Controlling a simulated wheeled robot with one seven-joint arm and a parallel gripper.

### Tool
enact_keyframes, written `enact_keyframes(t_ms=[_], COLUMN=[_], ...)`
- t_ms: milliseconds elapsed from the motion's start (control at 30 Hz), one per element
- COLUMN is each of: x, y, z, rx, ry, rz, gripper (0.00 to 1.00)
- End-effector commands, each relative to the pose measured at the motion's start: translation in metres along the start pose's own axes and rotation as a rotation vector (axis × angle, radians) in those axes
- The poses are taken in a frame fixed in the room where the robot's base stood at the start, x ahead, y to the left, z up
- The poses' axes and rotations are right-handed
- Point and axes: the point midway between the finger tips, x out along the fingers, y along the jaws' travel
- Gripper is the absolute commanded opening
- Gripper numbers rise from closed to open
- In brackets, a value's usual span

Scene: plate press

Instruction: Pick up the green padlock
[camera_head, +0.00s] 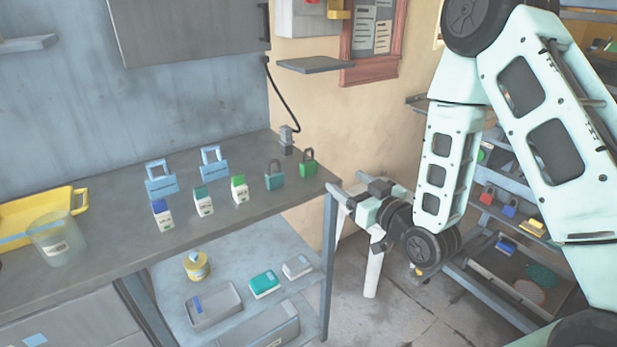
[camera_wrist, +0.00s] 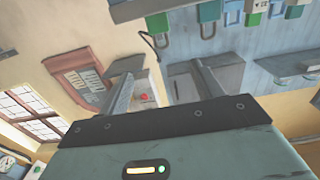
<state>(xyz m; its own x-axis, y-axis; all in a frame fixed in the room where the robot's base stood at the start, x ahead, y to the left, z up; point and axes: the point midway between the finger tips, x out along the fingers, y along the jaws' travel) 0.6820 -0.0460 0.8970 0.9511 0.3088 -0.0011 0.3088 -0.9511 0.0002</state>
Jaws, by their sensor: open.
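The green padlock (camera_head: 308,163) stands upright near the right end of the workbench (camera_head: 240,215), its dark shackle on top. It also shows at the top of the wrist view (camera_wrist: 157,22), beyond the fingers and upside down. A teal padlock (camera_head: 274,176) stands just left of it in the head view and shows in the wrist view (camera_wrist: 207,12). My gripper (camera_head: 350,240) is off the bench's right end, lower right of the green padlock and apart from it. Its two fingers are spread and empty, also in the wrist view (camera_wrist: 160,72).
Blue-and-white, teal-and-white and green-and-white blocks (camera_head: 239,189) and two light-blue clasp-like items (camera_head: 214,163) stand left of the padlocks. A yellow tray (camera_head: 45,212) and clear tub (camera_head: 57,240) are far left.

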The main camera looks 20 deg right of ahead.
Motion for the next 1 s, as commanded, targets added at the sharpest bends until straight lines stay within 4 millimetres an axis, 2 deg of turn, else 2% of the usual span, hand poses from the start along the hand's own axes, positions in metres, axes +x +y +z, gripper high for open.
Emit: enact_keyframes(t_ms=[67,167,400,667,1000], x=[0.014,0.033,0.077,0.095,0.139], y=[0.000,-0.001,-0.001,-0.001,-0.004], z=[0.005,-0.003,-0.002,0.001,0.009], rx=[-0.003,0.000,0.001,0.001,0.000], ry=[0.009,0.005,0.003,0.001,0.003], rz=[-0.001,-0.002,-0.001,0.000,-0.001], gripper=[0.65,0.65,0.65,0.65,0.65])
